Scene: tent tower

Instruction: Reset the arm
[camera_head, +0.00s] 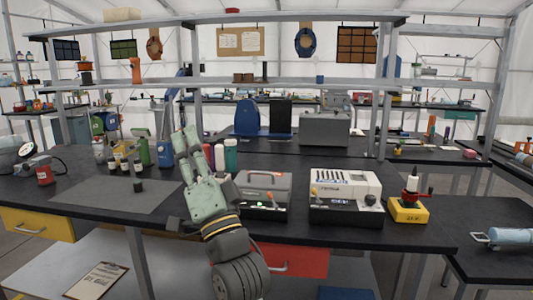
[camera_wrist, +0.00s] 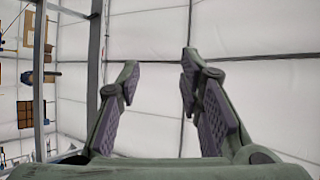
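My arm reaches up over the front edge of the black workbench in the head view. My pale green gripper (camera_head: 185,142) points upward above the bench, left of the grey toolbox. In the wrist view my gripper (camera_wrist: 160,75) is open. Its two padded fingers stand apart with nothing between them, only white tent wall behind.
The black workbench (camera_head: 410,234) carries a grey toolbox (camera_head: 265,186), a white-topped machine (camera_head: 345,195) and a yellow-based red device (camera_head: 409,207). Several bottles stand left of my gripper, near a grey mat (camera_head: 100,194). Metal shelves (camera_head: 290,84) rise behind.

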